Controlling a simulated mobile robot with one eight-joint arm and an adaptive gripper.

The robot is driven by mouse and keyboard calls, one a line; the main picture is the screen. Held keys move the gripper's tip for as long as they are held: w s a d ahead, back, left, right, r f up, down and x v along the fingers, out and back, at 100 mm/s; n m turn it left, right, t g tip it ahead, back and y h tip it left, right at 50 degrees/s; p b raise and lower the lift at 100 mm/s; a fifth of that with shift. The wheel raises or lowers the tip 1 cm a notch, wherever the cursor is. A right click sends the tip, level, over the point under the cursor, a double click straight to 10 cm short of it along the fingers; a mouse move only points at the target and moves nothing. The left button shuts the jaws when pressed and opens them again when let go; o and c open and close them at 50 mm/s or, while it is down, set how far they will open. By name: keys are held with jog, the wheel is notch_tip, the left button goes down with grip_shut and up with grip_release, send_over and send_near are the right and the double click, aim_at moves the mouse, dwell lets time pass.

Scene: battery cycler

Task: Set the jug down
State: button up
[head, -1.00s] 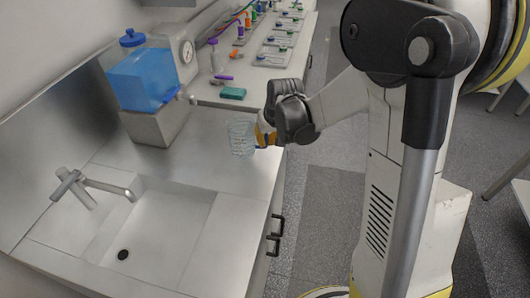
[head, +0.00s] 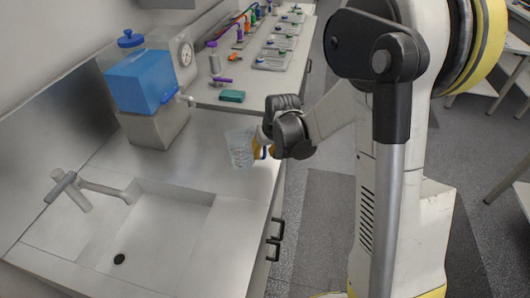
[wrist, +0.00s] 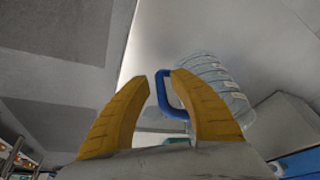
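The jug (head: 240,148) is a clear ribbed vessel with a blue handle. In the head view it is over the counter's front part, behind the sink and left of my gripper (head: 264,148). In the wrist view, the jug (wrist: 215,85) lies beyond the right finger. My gripper (wrist: 160,85) has its yellow fingers close together on either side of the blue handle, the right finger inside the loop, with a thin gap showing beside the left finger. The jug looks slightly tilted. I cannot tell whether its base touches the counter.
The counter (head: 195,150) is clear around the jug. A sink (head: 150,235) with a tap (head: 75,188) lies in front. A blue-filled tank (head: 140,80) on a grey block stands behind left. A green block (head: 231,96) and several small bottles are farther back.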

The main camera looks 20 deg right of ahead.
jog(key=p+v, duration=0.4)
jog(key=v, duration=0.7)
jog(key=s+a+r+t, duration=0.1)
jog(key=s+a+r, duration=0.1)
jog(key=s+r, duration=0.3)
jog(key=s+a+r+t, duration=0.1)
jog(key=s+r, duration=0.4)
jog(key=s, duration=0.9)
jog(key=shift+a+r+t, duration=0.15)
jog(key=shift+a+t, duration=0.25)
jog(key=shift+a, duration=0.3)
